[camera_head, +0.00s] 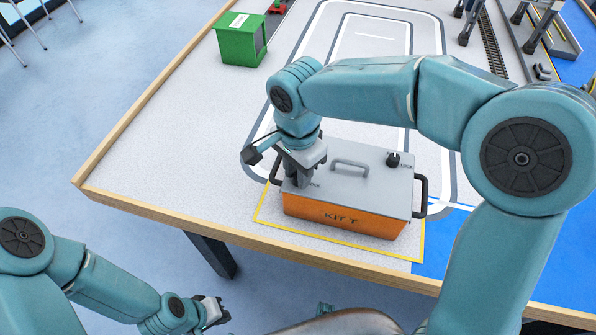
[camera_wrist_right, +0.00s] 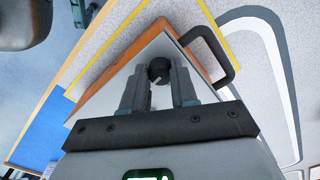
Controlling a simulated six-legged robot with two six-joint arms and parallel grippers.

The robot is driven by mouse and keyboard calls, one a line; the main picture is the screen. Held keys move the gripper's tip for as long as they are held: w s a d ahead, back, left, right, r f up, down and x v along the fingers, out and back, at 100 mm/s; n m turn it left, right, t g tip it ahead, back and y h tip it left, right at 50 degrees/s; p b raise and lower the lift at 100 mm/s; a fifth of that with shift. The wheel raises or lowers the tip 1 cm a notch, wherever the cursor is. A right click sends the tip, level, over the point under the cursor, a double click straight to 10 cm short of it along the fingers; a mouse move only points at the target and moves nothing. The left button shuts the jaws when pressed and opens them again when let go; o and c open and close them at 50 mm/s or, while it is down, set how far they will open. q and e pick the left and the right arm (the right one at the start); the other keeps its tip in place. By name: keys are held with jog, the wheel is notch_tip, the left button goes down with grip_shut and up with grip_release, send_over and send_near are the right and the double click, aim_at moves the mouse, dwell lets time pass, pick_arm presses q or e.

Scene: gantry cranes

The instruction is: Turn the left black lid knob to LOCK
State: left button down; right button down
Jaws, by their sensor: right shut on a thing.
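An orange box marked KIT T (camera_head: 340,218) with a grey lid (camera_head: 352,180) stands on the table. My right gripper (camera_head: 298,180) points down at the lid's left end and hides the left knob in the head view. In the right wrist view the left black knob (camera_wrist_right: 158,70) has a pale pointer line and sits between the fingertips of my right gripper (camera_wrist_right: 159,84), which is shut on it. A second black knob (camera_head: 393,160) is at the lid's right end, beside a LOCK label. My left gripper (camera_head: 212,312) is low, off the table's front edge; its jaws are too small to read.
A grey handle (camera_head: 350,167) rises from the lid's middle, and black handles (camera_head: 420,197) stick out at the box's ends. A green box (camera_head: 241,40) stands at the back left. Rails (camera_head: 492,42) and crane legs are at the back right. The table's left part is clear.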

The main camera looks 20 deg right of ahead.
jog(key=shift+m, duration=0.6)
jog(key=c, duration=0.9)
grip_release()
jog(key=shift+d, duration=0.1)
jog(key=shift+o, duration=0.2)
notch_tip(320, 180, up, 16)
jog(key=p, duration=0.2)
jog(key=shift+r+p, duration=0.2)
jog(key=shift+p, duration=0.15)
jog(key=shift+s+f, duration=0.1)
jog(key=shift+s, duration=0.05)
